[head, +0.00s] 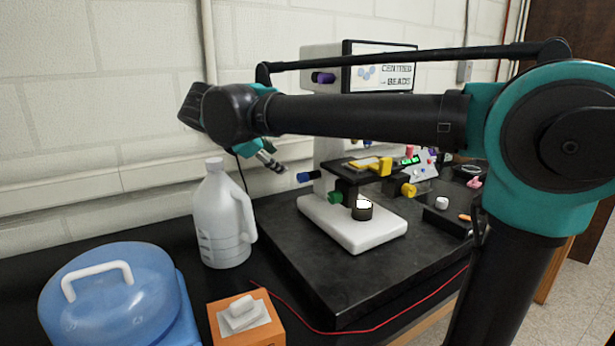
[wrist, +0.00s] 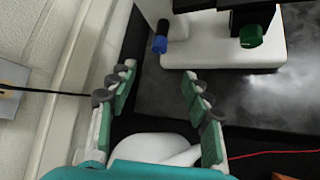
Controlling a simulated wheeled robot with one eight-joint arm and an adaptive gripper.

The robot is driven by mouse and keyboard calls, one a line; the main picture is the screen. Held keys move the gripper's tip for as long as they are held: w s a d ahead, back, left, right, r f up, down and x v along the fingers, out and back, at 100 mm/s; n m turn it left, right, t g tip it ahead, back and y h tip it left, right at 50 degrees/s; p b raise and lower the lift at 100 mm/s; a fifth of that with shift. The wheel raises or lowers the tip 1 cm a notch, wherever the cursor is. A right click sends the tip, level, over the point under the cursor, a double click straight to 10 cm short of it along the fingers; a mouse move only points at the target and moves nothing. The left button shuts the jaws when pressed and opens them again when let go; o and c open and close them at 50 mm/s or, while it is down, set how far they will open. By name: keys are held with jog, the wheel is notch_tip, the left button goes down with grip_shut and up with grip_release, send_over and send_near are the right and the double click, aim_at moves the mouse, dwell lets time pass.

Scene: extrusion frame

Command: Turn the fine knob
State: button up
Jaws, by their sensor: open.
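The white microscope (head: 352,228) stands on a dark slab, with a screen at its top. Its coloured knobs include a blue knob (head: 306,177) and a green knob (head: 335,197) on the left side, a yellow knob (head: 408,190) and a purple knob (head: 323,78). I cannot tell from any label which is the fine knob. My gripper (head: 272,162) is open and empty, left of the blue knob and apart from it. In the wrist view, the blue knob (wrist: 160,43) lies ahead of the open fingers (wrist: 157,88); the green knob (wrist: 251,36) is farther right.
A white jug (head: 222,215) stands left of the slab, below my gripper. A blue lidded container (head: 115,305) and an orange box (head: 262,332) are at the front left. A red wire (head: 370,329) runs along the slab's front. The wall is close behind.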

aim_at(301, 177)
jog(key=x, duration=1.5)
jog(key=shift+w+d+f, duration=0.1)
jog(key=shift+w+f, duration=0.05)
grip_shut()
jog(key=shift+d+f+m+t+y, duration=0.15)
jog(key=shift+m+t+y, duration=0.25)
jog(key=shift+m+t, duration=0.45)
jog(key=shift+s+m+t+y, duration=0.25)
jog(key=shift+m+t, duration=0.3)
jog(key=shift+t, duration=0.6)
grip_release()
